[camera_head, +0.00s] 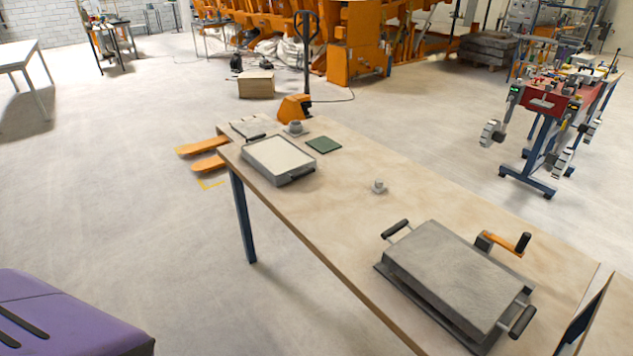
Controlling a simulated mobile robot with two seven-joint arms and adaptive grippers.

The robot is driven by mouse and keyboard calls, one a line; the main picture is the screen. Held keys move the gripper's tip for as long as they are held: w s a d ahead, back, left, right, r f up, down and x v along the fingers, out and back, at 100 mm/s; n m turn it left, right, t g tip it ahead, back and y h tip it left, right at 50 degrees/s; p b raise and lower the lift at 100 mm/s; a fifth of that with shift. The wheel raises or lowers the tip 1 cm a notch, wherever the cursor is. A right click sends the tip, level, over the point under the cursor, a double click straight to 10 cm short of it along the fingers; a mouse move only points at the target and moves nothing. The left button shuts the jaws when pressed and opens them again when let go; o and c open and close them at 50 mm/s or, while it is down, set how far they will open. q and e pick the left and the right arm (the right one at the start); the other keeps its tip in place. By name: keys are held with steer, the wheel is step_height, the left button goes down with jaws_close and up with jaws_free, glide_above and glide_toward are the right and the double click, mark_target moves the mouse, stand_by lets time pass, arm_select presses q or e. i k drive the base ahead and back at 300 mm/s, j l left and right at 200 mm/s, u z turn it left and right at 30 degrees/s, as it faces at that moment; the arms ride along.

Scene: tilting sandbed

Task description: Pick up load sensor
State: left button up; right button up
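A small grey metal piece with a round knob on top (379,186) stands upright on the wooden table (350,226), near its middle. It looks like the load sensor, though I cannot be sure. Another small grey round part (296,127) stands at the table's far end, on a small flat base. Neither of my grippers is in view.
A pale-filled tray (279,158), a green plate (324,145) and a flat grey item (247,128) lie farther back. The table middle has free room.

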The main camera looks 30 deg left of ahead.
mark_target(378, 187)
steer(key=u, duration=0.4)
steer(key=j+z, duration=0.1)
steer(key=z, duration=0.3)
steer(key=i+j+z, duration=0.1)
steer(key=z, duration=0.3)
steer(key=j+z, duration=0.15)
steer(key=z, duration=0.25)
steer(key=j+z, duration=0.35)
steer(key=j, duration=0.15)
steer(key=k+j+z, duration=0.15)
steer(key=j+z, duration=0.2)
steer(key=k+j+z, duration=0.15)
steer(key=j, duration=0.25)
steer(key=j+z, duration=0.1)
steer(key=j, duration=0.3)
steer(key=k+j+z, duration=0.15)
steer(key=j, duration=0.2)
steer(key=k+j, duration=0.15)
steer(key=j, duration=0.2)
steer(key=k+j+z, duration=0.1)
steer(key=j, duration=0.2)
steer(key=k+j, duration=0.25)
steer(key=j, duration=0.1)
